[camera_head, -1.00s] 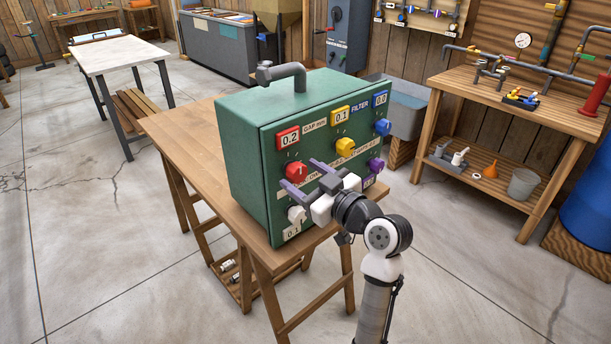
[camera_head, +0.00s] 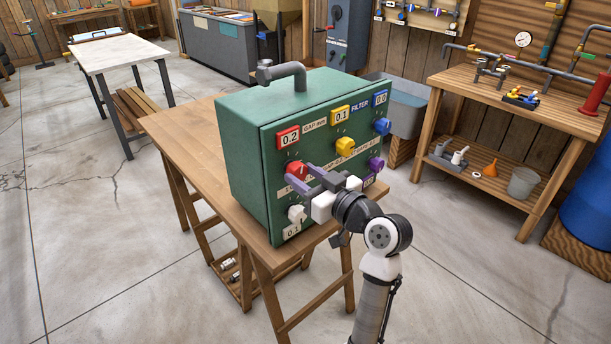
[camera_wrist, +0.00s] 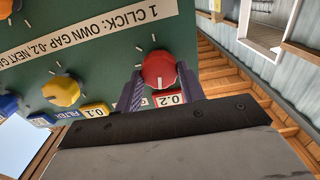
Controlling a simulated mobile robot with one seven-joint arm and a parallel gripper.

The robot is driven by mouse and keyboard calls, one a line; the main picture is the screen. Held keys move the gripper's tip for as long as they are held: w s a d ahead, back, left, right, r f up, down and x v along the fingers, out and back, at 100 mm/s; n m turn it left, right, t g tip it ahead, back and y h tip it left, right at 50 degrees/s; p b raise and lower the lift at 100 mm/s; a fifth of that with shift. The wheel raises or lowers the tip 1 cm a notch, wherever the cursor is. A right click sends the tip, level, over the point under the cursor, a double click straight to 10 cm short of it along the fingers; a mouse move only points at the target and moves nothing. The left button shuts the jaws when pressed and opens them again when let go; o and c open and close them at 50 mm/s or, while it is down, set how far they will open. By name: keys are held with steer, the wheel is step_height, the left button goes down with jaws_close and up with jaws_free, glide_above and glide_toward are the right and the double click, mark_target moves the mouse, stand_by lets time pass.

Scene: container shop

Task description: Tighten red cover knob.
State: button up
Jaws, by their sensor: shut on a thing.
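The red knob (camera_head: 295,170) is at the left of the upper knob row on the front of the green box (camera_head: 252,168). A red-framed display (camera_head: 289,138) above it reads 0.2. My gripper (camera_head: 303,178) is at the red knob, its purple fingers closed on its two sides. In the wrist view, the red knob (camera_wrist: 158,70) sits between the two fingers (camera_wrist: 160,88), with its white pointer mark facing the red-framed 0.2 label (camera_wrist: 169,98). Part of the knob is hidden by the fingers in the head view.
A yellow knob (camera_head: 345,146), a blue knob (camera_head: 382,126), a white knob (camera_head: 297,213) and a purple knob (camera_head: 375,164) are on the same panel. The box stands on a wooden table (camera_head: 185,135). A pipe-like handle (camera_head: 285,73) rises from its top.

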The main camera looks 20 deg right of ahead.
steer(key=m+p, duration=0.1)
steer(key=m, duration=0.3)
steer(key=shift+r, duration=0.1)
steer(key=shift+m+p, duration=0.8)
steer(key=shift+m, duration=0.4)
steer(key=o, duration=1)
steer(key=b+v, duration=0.4)
steer(key=v, duration=1)
steer(key=shift+w, duration=0.1)
